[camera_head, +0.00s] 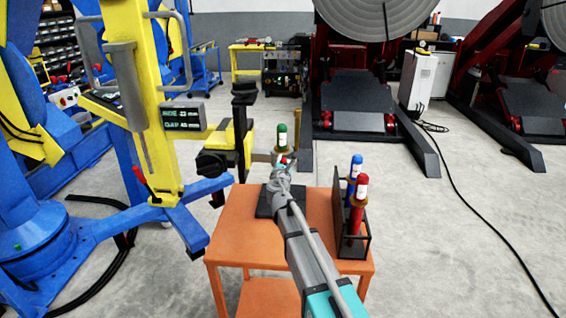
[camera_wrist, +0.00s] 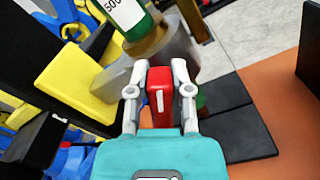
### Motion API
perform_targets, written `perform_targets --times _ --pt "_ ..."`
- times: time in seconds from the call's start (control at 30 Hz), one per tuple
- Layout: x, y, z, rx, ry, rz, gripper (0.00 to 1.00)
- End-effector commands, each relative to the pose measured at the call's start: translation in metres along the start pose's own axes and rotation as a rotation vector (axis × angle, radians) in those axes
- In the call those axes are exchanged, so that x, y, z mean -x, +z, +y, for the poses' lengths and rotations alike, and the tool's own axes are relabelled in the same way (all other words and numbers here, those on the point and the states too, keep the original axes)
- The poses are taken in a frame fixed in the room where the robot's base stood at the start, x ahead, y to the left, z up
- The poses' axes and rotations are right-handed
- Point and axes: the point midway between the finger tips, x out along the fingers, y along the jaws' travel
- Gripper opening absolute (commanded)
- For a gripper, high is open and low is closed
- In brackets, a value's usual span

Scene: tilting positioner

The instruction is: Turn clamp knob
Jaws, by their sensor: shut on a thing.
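The clamp knob is a red block with a white line, seen in the wrist view (camera_wrist: 160,96); a small red part of it shows in the head view (camera_head: 284,160). My gripper (camera_wrist: 158,68) has one finger on each side of the knob and is shut on it. In the head view my gripper (camera_head: 281,172) reaches up to the clamp from the front. A green cylinder with a white label (camera_head: 282,137) stands upright in the clamp holder, just beyond the knob; it also shows in the wrist view (camera_wrist: 124,18). The knob's far side is hidden.
An orange table (camera_head: 237,230) stands below, with a black pad and a black rack (camera_head: 352,246) holding a blue cylinder (camera_head: 354,170) and a red cylinder (camera_head: 359,200). The yellow column (camera_head: 141,90) with a display (camera_head: 183,117) and a black knob (camera_head: 211,163) is left.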

Motion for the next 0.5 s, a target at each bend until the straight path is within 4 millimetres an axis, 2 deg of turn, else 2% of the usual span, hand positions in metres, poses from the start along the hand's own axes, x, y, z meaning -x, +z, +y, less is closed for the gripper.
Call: perform_targets --times 0.43,0.47,0.5 --pt "0.0 0.0 -0.0004 -0.015 0.0 0.001 0.0" --pt "0.0 0.0 -0.0004 -0.015 0.0 0.0 0.33" --pt "0.0 0.0 -0.0004 -0.015 0.0 0.0 0.4"
